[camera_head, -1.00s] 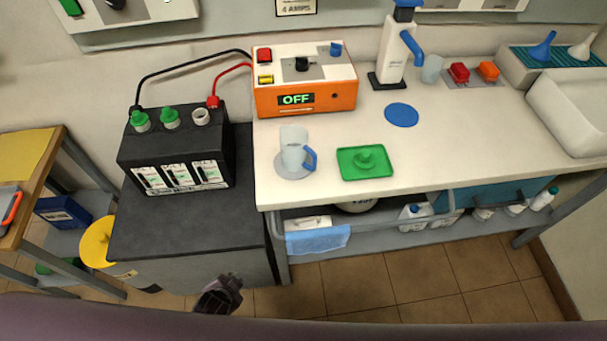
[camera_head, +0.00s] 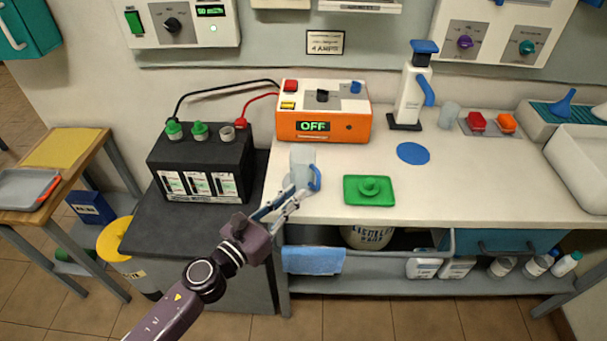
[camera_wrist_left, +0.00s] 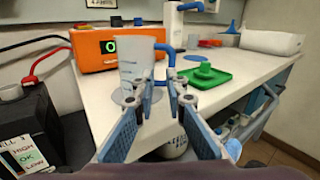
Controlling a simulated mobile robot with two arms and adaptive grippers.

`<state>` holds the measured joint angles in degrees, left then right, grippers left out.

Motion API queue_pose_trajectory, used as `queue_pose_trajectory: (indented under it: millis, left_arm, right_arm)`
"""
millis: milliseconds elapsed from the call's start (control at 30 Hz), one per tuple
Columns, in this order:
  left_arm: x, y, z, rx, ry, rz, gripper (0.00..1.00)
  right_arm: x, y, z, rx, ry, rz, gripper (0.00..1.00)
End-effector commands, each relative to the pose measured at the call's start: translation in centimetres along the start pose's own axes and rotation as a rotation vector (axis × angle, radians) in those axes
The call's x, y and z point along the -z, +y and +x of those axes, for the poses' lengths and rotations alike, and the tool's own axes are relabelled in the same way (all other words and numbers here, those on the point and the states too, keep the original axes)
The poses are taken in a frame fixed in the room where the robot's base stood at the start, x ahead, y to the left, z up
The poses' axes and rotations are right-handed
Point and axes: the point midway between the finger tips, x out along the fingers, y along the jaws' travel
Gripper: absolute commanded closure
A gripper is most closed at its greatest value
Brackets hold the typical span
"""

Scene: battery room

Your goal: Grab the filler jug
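The filler jug (camera_head: 301,160) is a clear, pale cup with a blue handle on its right. It stands upright on a round grey disc at the front left of the white bench, and it also shows in the left wrist view (camera_wrist_left: 138,62). My left gripper (camera_head: 291,196) is at the jug's front side. In the left wrist view its two fingers (camera_wrist_left: 162,82) are apart, with the tips close to the blue handle. I cannot tell whether they touch it. My right gripper is not in view.
A green tray (camera_head: 354,198) with a green knobbed piece is right of the jug. The orange charger (camera_head: 357,129) reading OFF stands behind. A black battery (camera_head: 203,158) with green caps is left.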

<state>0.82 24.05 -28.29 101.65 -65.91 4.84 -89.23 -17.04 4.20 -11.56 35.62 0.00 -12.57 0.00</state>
Motion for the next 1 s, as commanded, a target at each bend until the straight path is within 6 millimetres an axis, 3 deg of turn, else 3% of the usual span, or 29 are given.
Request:
queue_pose_trajectory:
  millis: [133, 700, 1000]
  left_arm:
    - [0.2, -1.2, 0.7, 0.062, 0.010, 0.122, 0.88]
    - [0.5, -1.4, 7.3, 0.061, 0.011, 0.121, 0.88]
    - [0.6, -1.4, 8.1, 0.061, 0.012, 0.121, 0.88]
  right_arm:
    - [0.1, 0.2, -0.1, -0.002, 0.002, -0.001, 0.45]
    - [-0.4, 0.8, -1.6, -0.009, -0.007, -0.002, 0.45]
    - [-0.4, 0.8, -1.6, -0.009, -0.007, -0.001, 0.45]
